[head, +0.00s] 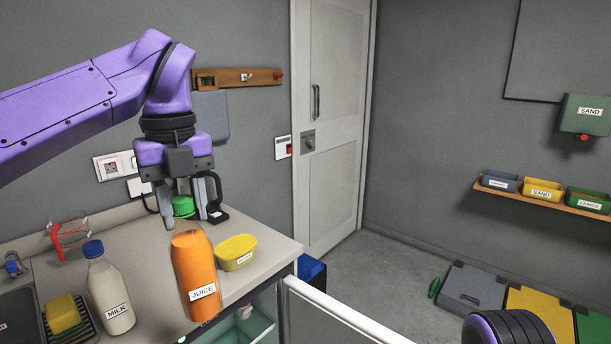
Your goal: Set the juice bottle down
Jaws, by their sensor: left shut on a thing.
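The orange juice bottle (195,270) with a green cap hangs below my left gripper (184,208), slightly tilted in the picture. My left gripper points down and is shut on the bottle at its cap and neck. The bottle's base shows over the front edge of the counter (280,250); I cannot tell whether it touches the top or is held above it. My right gripper is not in view.
A milk bottle (108,290) with a blue cap stands left of the juice. A yellow tub (236,252) sits close to its right. A yellow sponge (62,313) lies on a rack at the left.

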